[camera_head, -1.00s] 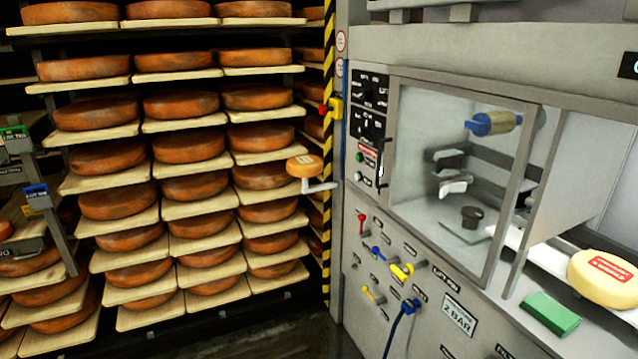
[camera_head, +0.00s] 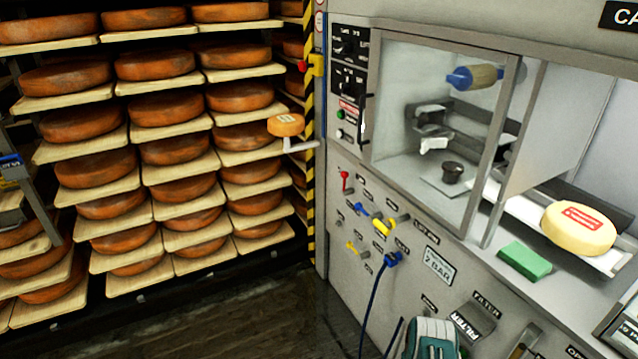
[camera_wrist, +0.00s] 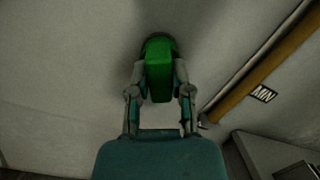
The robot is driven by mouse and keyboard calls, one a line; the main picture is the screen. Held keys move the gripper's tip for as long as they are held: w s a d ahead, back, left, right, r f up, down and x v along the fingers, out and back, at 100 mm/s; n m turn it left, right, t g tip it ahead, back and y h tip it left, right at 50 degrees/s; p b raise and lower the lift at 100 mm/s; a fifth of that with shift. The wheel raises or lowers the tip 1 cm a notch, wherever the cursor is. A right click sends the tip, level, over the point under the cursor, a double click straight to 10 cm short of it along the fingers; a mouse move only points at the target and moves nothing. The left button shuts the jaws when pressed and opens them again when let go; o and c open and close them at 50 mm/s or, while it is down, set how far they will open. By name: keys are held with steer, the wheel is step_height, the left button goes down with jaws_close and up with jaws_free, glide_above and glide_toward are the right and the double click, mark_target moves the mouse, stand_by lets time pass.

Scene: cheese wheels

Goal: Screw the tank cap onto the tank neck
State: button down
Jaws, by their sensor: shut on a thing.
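In the wrist view, my gripper (camera_wrist: 160,72) has its two fingers closed on either side of a green piece (camera_wrist: 158,84), which looks like the tank cap. A dark rounded edge shows at the far end of the green piece, against a pale grey surface (camera_wrist: 75,75). I cannot tell whether that edge is part of the cap or the tank neck, nor whether the cap is seated. No tank neck stands out clearly in either view. In the head view, a teal part of my arm shows at the bottom, and the fingers are out of sight.
A brown-yellow tube (camera_wrist: 262,68) with a MIN label (camera_wrist: 264,93) runs beside my gripper. The grey machine (camera_head: 350,225) carries coloured valves, a blue hose (camera_head: 372,305) and a filter lever (camera_head: 475,318). Cheese shelves (camera_head: 150,150) stand at left; dark floor (camera_head: 270,310) lies between.

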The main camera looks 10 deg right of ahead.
steer(key=shift+w+f, duration=0.1)
steer(key=shift+c, duration=2.3)
jaws_free()
steer(key=v, duration=1.2)
steer(key=shift+c, duration=0.3)
